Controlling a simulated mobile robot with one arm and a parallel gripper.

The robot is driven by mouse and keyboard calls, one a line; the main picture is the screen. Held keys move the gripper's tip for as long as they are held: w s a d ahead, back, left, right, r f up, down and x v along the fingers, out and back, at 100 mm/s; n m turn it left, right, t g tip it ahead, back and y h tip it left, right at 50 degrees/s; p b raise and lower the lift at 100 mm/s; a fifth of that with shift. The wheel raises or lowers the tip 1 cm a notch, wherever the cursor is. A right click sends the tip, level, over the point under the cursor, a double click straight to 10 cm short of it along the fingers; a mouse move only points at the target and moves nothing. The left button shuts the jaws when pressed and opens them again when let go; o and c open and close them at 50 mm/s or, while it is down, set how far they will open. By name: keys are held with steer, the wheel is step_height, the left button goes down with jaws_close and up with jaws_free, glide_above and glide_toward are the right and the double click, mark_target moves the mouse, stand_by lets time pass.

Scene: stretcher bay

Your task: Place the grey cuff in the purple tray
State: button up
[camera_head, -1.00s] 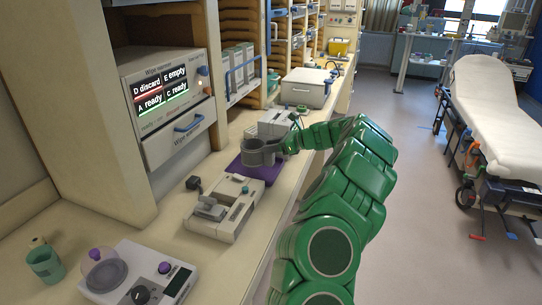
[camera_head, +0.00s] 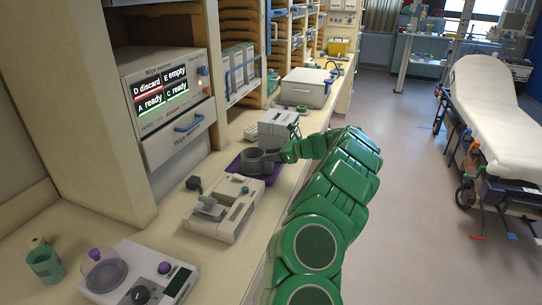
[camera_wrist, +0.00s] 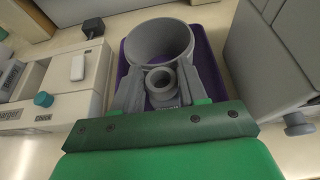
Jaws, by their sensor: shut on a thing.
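The grey cuff (camera_head: 251,160) is a short open ring with a small round boss on its side. It sits at the purple tray (camera_head: 234,168) on the counter, over the tray's floor in the head view. My gripper (camera_head: 272,157) is shut on the cuff from the right. In the wrist view the two grey fingers (camera_wrist: 162,92) flank the boss, and the cuff's ring (camera_wrist: 160,48) stands beyond them. The purple tray (camera_wrist: 204,50) shows around and below the cuff. I cannot tell whether the cuff touches the tray floor.
A white charger unit (camera_head: 225,210) stands just in front of the tray, and a grey box unit (camera_head: 277,128) just behind it. A wipe cabinet (camera_head: 168,95) is at the left. A stretcher (camera_head: 490,105) stands across the open floor at the right.

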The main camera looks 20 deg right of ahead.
steer(key=o, duration=1.2)
steer(key=shift+d, duration=0.1)
